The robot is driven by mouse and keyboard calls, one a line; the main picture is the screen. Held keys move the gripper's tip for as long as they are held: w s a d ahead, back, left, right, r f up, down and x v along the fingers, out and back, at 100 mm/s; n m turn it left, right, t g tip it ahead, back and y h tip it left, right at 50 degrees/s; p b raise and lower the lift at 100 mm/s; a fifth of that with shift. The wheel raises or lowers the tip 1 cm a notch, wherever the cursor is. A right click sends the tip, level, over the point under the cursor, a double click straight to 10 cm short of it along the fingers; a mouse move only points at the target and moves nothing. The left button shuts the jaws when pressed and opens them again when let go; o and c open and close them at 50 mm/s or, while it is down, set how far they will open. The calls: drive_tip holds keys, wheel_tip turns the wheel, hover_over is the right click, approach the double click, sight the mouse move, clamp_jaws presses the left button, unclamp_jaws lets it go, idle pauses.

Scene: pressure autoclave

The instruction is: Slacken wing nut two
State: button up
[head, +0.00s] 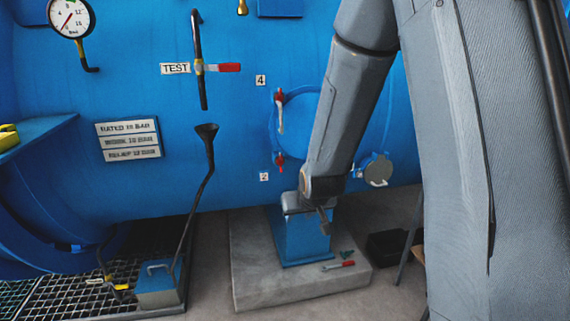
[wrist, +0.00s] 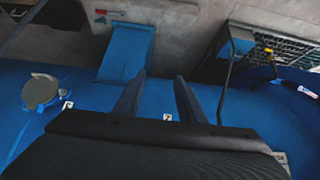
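Wing nut two, a red-tipped piece (head: 280,161), sits at the lower left rim of the round blue hatch (head: 303,120), by the small label 2 (head: 264,177). My gripper (head: 323,226) is lower and to the right of it in the head view, in front of the blue support. In the wrist view my gripper (wrist: 157,80) has its two dark fingers spread with nothing between them. A small white label (wrist: 167,117) shows beyond the fingers, too small to read surely. I cannot make out the wing nut in the wrist view.
Another red-and-white wing nut (head: 280,108) is higher on the rim, near label 4 (head: 260,80). A round grey cap (head: 377,169) juts out at right. The blue support (head: 303,240) stands on a concrete slab (head: 250,270). A lever pump (head: 160,285) stands at lower left.

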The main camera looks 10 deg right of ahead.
drive_tip(key=w+r+t+p, duration=0.1)
drive_tip(key=w+t, duration=0.4)
drive_tip(key=w, duration=0.7)
drive_tip(key=t+p, duration=0.2)
drive_tip(key=t, duration=0.4)
approach(281, 163)
drive_tip(key=w+p, duration=0.1)
drive_tip(key=w, duration=0.7)
drive_tip(key=shift+w+r, duration=0.1)
drive_tip(key=shift+w, duration=0.05)
clamp_jaws()
